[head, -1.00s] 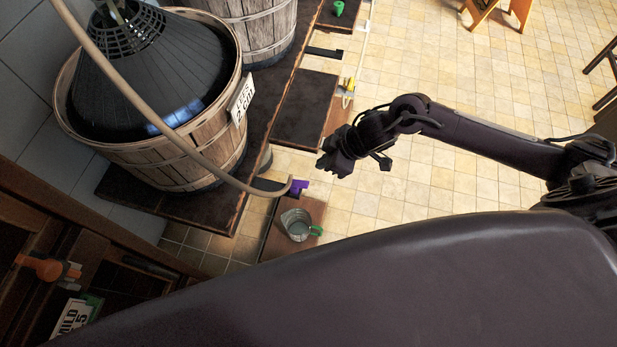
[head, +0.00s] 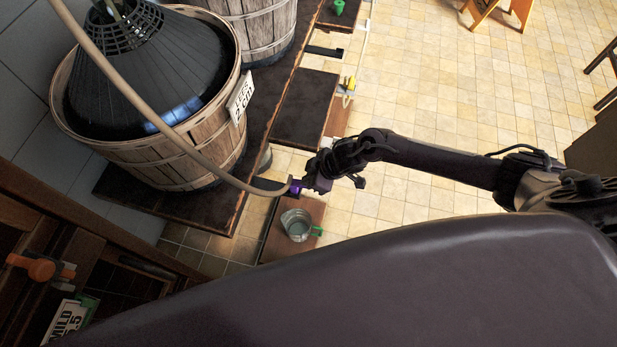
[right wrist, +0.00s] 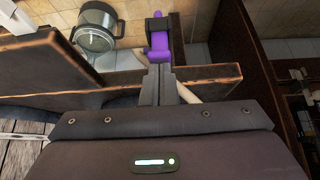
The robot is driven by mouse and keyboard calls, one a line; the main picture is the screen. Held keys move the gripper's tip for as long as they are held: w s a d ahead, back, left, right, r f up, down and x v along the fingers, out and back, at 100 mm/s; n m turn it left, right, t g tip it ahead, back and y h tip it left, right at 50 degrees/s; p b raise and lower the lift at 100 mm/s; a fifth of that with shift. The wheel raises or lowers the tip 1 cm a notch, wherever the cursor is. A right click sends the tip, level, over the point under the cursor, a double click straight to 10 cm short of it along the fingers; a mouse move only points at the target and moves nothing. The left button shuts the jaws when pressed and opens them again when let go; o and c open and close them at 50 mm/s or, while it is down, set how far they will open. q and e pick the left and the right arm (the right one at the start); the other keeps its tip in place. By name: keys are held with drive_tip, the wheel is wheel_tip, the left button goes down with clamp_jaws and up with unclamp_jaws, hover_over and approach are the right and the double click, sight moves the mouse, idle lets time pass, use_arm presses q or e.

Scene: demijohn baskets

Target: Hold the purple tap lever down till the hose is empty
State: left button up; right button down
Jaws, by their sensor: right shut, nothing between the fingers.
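The purple tap (head: 296,187) sits at the end of a beige hose (head: 190,153) that runs down from the large demijohn (head: 150,75) in its basket. It also shows in the right wrist view (right wrist: 158,40), straight beyond my fingertips. My right gripper (head: 308,187) is shut and empty, its tips right at the lever; I cannot tell whether they press it. In the right wrist view the shut fingers (right wrist: 160,72) overlap the tap's near end. My left gripper is out of view.
The basket (head: 185,150) stands on a dark wooden shelf (head: 215,215) with a label reading "KEEP 2 cm". A second basket (head: 262,30) stands behind. A yellow tap (head: 349,84) hangs farther back. The tiled floor (head: 450,100) at right is open.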

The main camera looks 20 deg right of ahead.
drive_tip(key=shift+s+d+f, duration=0.35)
drive_tip(key=shift+d+f, duration=0.15)
drive_tip(key=shift+f, duration=0.3)
idle(0.9)
drive_tip(key=shift+r, duration=0.15)
idle(1.4)
drive_tip(key=shift+r+p, duration=0.65)
drive_tip(key=shift+p, duration=0.35)
